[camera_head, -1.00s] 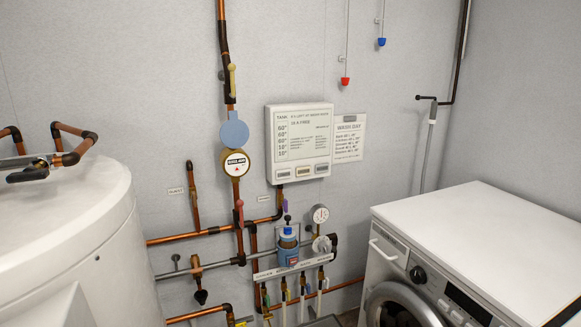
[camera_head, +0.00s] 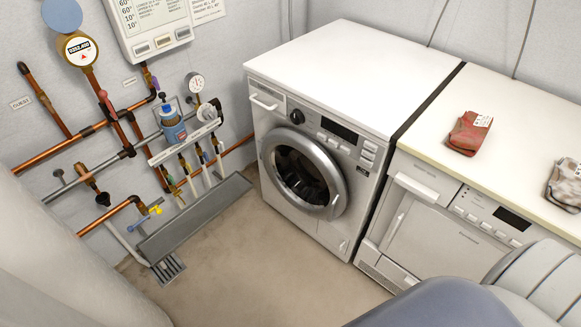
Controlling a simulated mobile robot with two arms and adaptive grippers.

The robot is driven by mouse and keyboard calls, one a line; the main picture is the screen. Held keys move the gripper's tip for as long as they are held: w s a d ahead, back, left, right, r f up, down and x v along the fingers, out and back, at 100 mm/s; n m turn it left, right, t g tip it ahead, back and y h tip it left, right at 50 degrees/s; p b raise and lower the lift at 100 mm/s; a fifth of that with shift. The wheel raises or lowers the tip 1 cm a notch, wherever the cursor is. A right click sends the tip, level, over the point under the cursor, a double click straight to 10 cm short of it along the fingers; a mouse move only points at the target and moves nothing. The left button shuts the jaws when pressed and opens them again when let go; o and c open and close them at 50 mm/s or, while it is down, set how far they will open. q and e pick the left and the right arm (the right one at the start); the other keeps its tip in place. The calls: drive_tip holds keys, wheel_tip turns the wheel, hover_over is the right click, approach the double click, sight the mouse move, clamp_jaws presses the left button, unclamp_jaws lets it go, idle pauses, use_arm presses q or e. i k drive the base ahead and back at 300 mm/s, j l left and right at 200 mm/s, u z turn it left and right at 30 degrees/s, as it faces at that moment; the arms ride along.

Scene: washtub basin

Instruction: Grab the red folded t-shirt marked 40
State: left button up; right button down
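A red folded t-shirt (camera_head: 467,134) lies on the cream top of the right-hand machine, near its front left part. A small white tag with dark marks shows on its far right corner, too small to read. Neither of my grippers shows in the head view, so I cannot see whether they are open or shut.
A grey-white folded cloth (camera_head: 566,185) with a tag lies right of the shirt. A white washing machine (camera_head: 350,75) stands left of the cream-topped machine (camera_head: 430,150). Copper pipes (camera_head: 70,140) and a grey floor trough (camera_head: 195,220) are at left. Bare floor (camera_head: 260,270) lies in front.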

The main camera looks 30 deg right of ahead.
sight(470, 133)
drive_tip(key=z, duration=2)
